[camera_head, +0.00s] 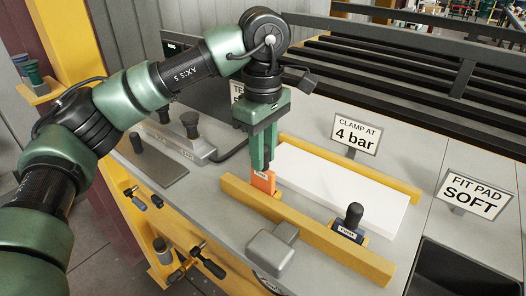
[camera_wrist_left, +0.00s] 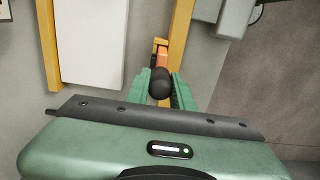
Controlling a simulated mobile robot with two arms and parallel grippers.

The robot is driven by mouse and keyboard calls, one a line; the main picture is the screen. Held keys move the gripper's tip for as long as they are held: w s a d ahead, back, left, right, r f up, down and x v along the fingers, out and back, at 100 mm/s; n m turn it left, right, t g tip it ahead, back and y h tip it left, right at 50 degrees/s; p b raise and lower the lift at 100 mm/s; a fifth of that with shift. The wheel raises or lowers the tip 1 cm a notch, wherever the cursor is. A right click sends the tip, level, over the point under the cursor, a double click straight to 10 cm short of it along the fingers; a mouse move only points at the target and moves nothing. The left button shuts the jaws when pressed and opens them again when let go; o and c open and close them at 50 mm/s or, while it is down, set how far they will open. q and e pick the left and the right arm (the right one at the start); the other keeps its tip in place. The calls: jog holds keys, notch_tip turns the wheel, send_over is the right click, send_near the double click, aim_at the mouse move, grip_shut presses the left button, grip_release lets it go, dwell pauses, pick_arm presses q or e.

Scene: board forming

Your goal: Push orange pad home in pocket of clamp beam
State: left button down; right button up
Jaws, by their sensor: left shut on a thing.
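The orange pad (camera_head: 263,182) is upright at the front yellow clamp beam (camera_head: 315,228), with its orange face standing above the beam top. It also shows in the left wrist view (camera_wrist_left: 162,50), in line with the beam. My left gripper (camera_head: 262,165) points down directly over the pad. Its fingers are shut on the pad's black knob, which shows between the fingertips in the left wrist view (camera_wrist_left: 160,86). The pocket is hidden by the pad, so I cannot tell how deep the pad sits. My right gripper is not in view.
A white board (camera_head: 340,185) lies between the front beam and a rear yellow beam (camera_head: 370,175). A blue pad with a black knob (camera_head: 352,218) stands at the front beam to the right. A grey block (camera_head: 272,250) is in front. Signs read "CLAMP AT 4 bar" and "FIT PAD SOFT" (camera_head: 474,194).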

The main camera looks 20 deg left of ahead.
pick_arm(q)
jog(key=shift+f+b, duration=1.2)
jog(key=shift+f, duration=0.45)
jog(key=c, duration=1.1)
grip_release()
jog(key=shift+c, duration=0.2)
jog(key=shift+r, duration=0.55)
notch_tip(320, 180, up, 7)
jog(key=shift+f, duration=0.1)
